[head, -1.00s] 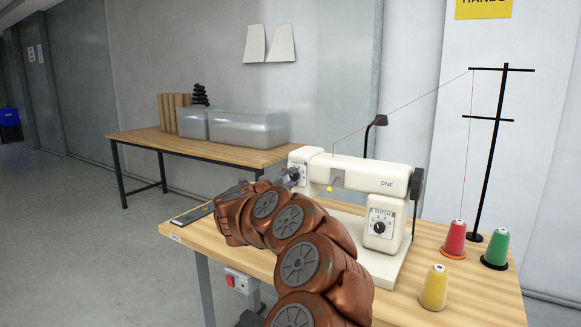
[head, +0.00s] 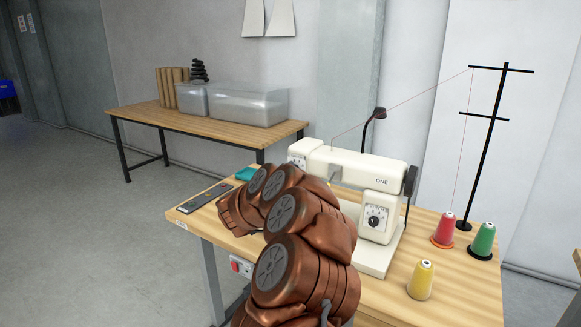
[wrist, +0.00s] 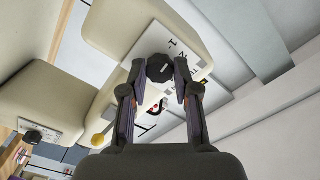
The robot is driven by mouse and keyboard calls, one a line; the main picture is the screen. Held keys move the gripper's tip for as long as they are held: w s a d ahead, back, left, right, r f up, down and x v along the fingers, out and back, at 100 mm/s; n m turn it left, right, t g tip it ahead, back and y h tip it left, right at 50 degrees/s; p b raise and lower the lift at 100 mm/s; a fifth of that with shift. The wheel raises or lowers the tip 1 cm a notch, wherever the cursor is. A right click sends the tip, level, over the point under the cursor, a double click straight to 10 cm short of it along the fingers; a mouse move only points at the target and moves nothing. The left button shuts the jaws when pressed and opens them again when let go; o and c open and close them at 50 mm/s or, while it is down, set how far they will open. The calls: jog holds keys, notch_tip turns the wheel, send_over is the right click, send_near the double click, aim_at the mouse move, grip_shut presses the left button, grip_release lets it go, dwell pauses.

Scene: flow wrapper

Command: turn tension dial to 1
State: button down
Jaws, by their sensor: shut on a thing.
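The cream sewing machine (head: 345,168), marked ONE, stands on a wooden table. In the wrist view a black faceted dial (wrist: 160,68) sits on a white plate with dark markings on the machine's head. My gripper (wrist: 161,78) has a finger on each side of this dial and is shut on it. The dial's pointer and the number it shows cannot be read. In the head view my arm hides the gripper and this dial. A second black dial (head: 375,222) on the machine's right column is apart from the gripper; it also shows in the wrist view (wrist: 33,137).
Red (head: 444,231), green (head: 482,241) and yellow (head: 421,281) thread cones stand at the table's right, by a black thread stand (head: 488,150). A dark flat tray (head: 205,196) and teal cloth (head: 245,173) lie at the left. A back table (head: 230,140) holds clear bins.

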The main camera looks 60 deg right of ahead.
dwell(0.6)
jog(key=c, duration=0.9)
grip_release()
jog(key=shift+o, duration=0.2)
jog(key=a, duration=1.2)
jog(key=shift+s, duration=0.25)
